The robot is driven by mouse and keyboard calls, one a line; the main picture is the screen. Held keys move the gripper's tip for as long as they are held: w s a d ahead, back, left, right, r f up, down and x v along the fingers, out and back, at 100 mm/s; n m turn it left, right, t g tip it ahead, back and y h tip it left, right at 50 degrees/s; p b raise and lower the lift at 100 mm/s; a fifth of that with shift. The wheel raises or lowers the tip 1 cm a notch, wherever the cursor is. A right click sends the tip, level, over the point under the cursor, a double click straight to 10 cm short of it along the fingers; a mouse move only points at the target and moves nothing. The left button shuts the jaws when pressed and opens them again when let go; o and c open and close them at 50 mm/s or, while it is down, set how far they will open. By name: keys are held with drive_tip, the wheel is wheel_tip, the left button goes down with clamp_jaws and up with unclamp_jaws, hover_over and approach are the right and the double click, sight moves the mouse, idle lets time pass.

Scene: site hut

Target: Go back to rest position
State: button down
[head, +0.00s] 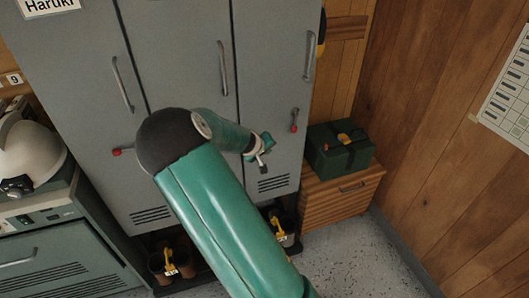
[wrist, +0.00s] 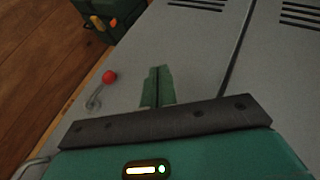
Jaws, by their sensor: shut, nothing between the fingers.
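My gripper (head: 262,160) is in front of the lower right part of the grey lockers (head: 185,60) in the head view. In the wrist view its green fingers (wrist: 158,88) are together and hold nothing, with the grey locker front behind them. A red-tipped latch (wrist: 109,77) on the locker shows to the left of the fingers; it also shows in the head view (head: 294,120), right of my gripper. My green arm covers part of the lower middle of the lockers.
A dark green box (head: 340,149) sits on a low wooden cabinet (head: 342,197) at the right. A white helmet (head: 28,150) rests on a counter at the left. Boots with yellow tags (head: 170,262) stand below the lockers. Speckled floor (head: 360,250) is clear at the lower right.

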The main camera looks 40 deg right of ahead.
drive_tip(key=shift+a, duration=0.35)
idle(0.3)
drive_tip(key=s+a+r+m+y, duration=0.1)
drive_tip(key=s+a+r+y, duration=0.2)
drive_tip(key=s+a+r, duration=0.45)
drive_tip(key=s+a+r+y, duration=0.3)
drive_tip(key=s+a+r, duration=0.1)
drive_tip(key=a+r, duration=0.5)
drive_tip(key=s+a+r+n+t+y, duration=0.1)
drive_tip(key=s+a+r, duration=0.3)
drive_tip(key=s+a, duration=0.2)
drive_tip(key=s+a+r+n+t, duration=0.1)
drive_tip(key=s+a+r, duration=0.2)
drive_tip(key=s+a, duration=0.4)
drive_tip(key=s, duration=0.4)
drive_tip(key=shift+r+n+y, duration=0.3)
drive_tip(key=shift+r+y, duration=0.05)
drive_tip(key=shift+y, duration=0.05)
drive_tip(key=shift+w, duration=0.1)
